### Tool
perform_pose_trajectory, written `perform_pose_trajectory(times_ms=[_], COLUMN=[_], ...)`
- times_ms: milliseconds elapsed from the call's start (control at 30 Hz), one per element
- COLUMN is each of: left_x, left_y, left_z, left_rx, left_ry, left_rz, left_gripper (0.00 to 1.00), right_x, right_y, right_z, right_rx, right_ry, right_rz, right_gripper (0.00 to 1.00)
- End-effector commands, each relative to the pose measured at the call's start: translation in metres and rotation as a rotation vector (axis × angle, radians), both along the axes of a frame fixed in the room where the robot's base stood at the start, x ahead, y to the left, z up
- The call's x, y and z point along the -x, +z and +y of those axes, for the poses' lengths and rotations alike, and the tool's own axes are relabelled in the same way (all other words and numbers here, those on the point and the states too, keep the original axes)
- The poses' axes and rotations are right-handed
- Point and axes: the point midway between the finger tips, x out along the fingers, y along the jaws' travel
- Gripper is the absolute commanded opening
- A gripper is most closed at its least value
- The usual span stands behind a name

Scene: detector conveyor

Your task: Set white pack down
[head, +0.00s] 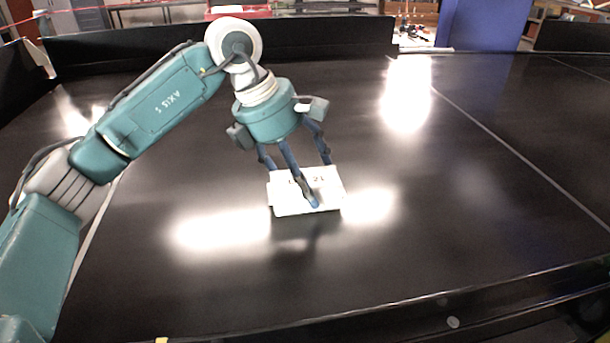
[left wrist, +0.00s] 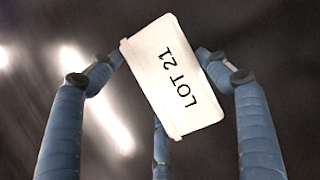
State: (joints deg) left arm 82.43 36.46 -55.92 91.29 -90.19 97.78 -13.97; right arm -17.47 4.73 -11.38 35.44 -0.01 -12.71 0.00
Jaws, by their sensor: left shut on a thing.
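The white pack (head: 283,196) is a flat box over the middle of the black conveyor belt (head: 420,200). In the left wrist view the white pack (left wrist: 175,75) shows the print "LOT 21" and is tilted in the picture. My left gripper (head: 301,182) comes down from above, its blue fingers shut on the pack. In the left wrist view my left gripper (left wrist: 165,75) has fingers at both sides of the pack and one below. A dark shadow or reflection lies in front of the pack; I cannot tell whether the pack touches the belt. My right gripper is not in view.
The belt around the pack is clear, with bright light reflections. A black side wall (head: 220,40) runs along the back, and a dark rail (head: 440,305) along the front. A blue block or post (head: 487,24) stands beyond the belt at back right.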

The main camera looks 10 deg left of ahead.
Motion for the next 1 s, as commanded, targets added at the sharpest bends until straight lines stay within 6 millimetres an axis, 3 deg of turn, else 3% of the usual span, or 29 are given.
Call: perform_pose_trajectory(times_ms=[33, 67, 167, 567, 1000], left_x=[0.000, 0.000, 0.000, 0.000, 0.013], left_y=[-0.001, -0.003, -0.001, 0.004, 0.083], left_z=[0.000, 0.000, 0.000, 0.001, 0.031], left_rx=[0.001, 0.000, 0.000, 0.000, 0.002], left_ry=[-0.001, 0.000, 0.000, 0.001, 0.000], left_rz=[-0.002, 0.000, 0.000, -0.002, -0.004], left_gripper=[0.33, 0.78, 0.95, 0.95, 0.95], right_x=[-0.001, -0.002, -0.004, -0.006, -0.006], right_y=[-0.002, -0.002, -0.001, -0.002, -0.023], right_z=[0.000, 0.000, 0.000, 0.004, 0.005], right_rx=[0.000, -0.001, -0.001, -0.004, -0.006], right_ry=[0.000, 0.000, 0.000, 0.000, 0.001], right_rz=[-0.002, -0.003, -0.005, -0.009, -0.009], right_gripper=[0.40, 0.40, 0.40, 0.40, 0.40])
